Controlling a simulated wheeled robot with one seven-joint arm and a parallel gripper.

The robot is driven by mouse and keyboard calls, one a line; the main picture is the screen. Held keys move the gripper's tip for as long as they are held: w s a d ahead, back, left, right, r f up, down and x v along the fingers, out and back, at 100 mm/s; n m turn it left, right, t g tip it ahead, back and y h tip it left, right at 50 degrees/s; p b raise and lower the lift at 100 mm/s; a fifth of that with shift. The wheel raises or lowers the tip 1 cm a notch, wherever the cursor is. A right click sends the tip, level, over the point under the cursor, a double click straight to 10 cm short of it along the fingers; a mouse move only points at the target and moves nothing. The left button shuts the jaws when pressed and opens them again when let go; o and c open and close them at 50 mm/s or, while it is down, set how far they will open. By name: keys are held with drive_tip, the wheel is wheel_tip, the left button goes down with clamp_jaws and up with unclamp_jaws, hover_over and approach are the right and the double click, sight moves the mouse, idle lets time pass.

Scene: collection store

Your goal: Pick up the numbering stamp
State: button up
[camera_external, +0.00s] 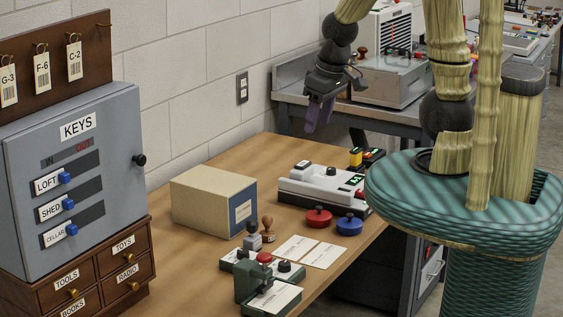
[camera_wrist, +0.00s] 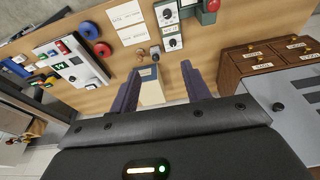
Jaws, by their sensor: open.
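The small grey stamp with a dark knob (camera_external: 252,238), which looks like the numbering stamp, stands upright on the wooden table. A brown wooden-handled stamp (camera_external: 268,229) stands close to its right. In the wrist view the grey stamp (camera_wrist: 155,50) is small, just beyond the cream box, with the wooden stamp (camera_wrist: 141,54) beside it. My gripper (camera_external: 319,112) hangs high above the far end of the table, well away from the stamps. In the wrist view its two purple fingers (camera_wrist: 160,69) are wide apart with nothing held between them.
A cream box (camera_external: 208,198) stands behind the stamps. Around them are switch boxes (camera_external: 290,270), white cards (camera_external: 324,254), a green device with a red knob (camera_external: 252,283), and red (camera_external: 318,217) and blue (camera_external: 349,225) discs. The key cabinet (camera_external: 75,175) is at left.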

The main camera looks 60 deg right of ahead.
drive_tip(key=w+d+f+m+t+y+b, duration=0.1)
drive_tip(key=w+f+m+t+b, duration=0.1)
drive_tip(key=f+m, duration=0.7)
drive_tip(key=w+d+f+m+t+b, duration=0.1)
drive_tip(key=f+m+t, duration=0.3)
drive_tip(key=f+m, duration=0.6)
drive_tip(key=w+d+f+m+t+y+b, duration=0.1)
drive_tip(key=w+f+m+t+b, duration=0.2)
drive_tip(key=f+m, duration=0.7)
drive_tip(key=shift+w+d+f+y, duration=0.1)
drive_tip(key=shift+f+y, duration=0.05)
drive_tip(key=shift+f, duration=0.5)
drive_tip(key=shift+w+d+f+y, duration=0.1)
drive_tip(key=shift+f+y, duration=0.05)
drive_tip(key=shift+f, duration=0.5)
drive_tip(key=m, duration=0.2)
drive_tip(key=d+m+t+h, duration=0.1)
drive_tip(key=m, duration=0.2)
drive_tip(key=shift+w+d+t+h+b, duration=0.1)
drive_tip(key=shift+d+t+h+b, duration=0.1)
drive_tip(key=shift+t+h+b, duration=0.15)
drive_tip(key=shift+d+r+m+h, duration=0.15)
drive_tip(key=shift+d+m+h, duration=0.25)
drive_tip(key=shift+m, duration=0.5)
drive_tip(key=shift+w, duration=0.1)
